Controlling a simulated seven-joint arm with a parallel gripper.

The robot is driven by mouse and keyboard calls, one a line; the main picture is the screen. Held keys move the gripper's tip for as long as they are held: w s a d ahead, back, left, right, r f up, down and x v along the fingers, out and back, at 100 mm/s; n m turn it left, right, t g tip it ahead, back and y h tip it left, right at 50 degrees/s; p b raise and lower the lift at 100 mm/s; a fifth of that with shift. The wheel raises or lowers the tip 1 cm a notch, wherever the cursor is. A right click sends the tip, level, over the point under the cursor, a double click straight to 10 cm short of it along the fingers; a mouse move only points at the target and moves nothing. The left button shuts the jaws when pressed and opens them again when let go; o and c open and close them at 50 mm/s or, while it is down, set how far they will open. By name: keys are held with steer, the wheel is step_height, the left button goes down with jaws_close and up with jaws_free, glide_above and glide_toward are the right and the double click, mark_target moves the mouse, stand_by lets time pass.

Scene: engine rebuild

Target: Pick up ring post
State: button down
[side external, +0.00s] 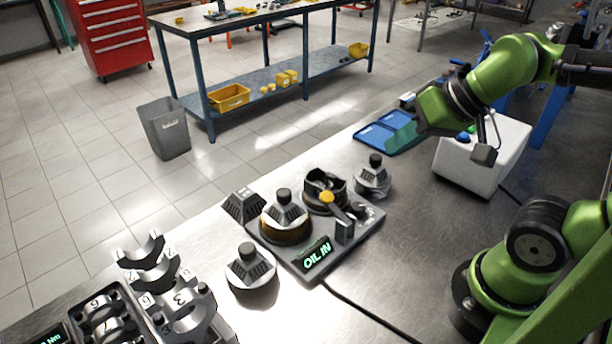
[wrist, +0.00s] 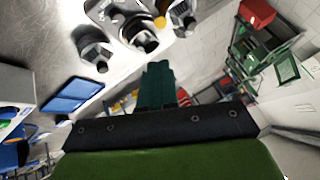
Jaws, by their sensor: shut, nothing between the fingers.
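No part is clearly marked as the ring post. A dark open ring-shaped holder (side external: 320,183) stands on the grey oil station (side external: 300,268), with an orange-knobbed lever beside it. Several grey piston-like parts with dark knobs stand around it: one (side external: 285,213) in a brown ring on the station, one (side external: 250,270) in front, one (side external: 373,178) behind at the right. Some of these show at the top of the wrist view, such as the dark-knobbed part (wrist: 97,52). My gripper (side external: 394,143) is raised near the blue tray, apart from these parts. Its teal fingers (wrist: 158,66) are shut and empty.
A blue tray (side external: 371,136) lies at the bench's far edge. A white box (side external: 480,155) stands at the right. Grey numbered bearing caps (side external: 180,305) crowd the front left. A dark cable runs from the station. Bare metal bench lies between station and my base.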

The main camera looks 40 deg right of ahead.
steer(key=shift+c, duration=1.3)
jaws_free()
steer(key=n+g+h, duration=0.2)
steer(key=n+g, duration=0.5)
glide_above(283, 192)
steer(key=f, duration=1.1)
steer(key=shift+s+d, duration=0.1)
steer(key=shift+d, duration=0.2)
steer(key=shift+a+f, duration=0.15)
steer(key=shift+f, duration=1.35)
steer(key=shift+a+f, duration=0.1)
steer(key=shift+f, duration=1.35)
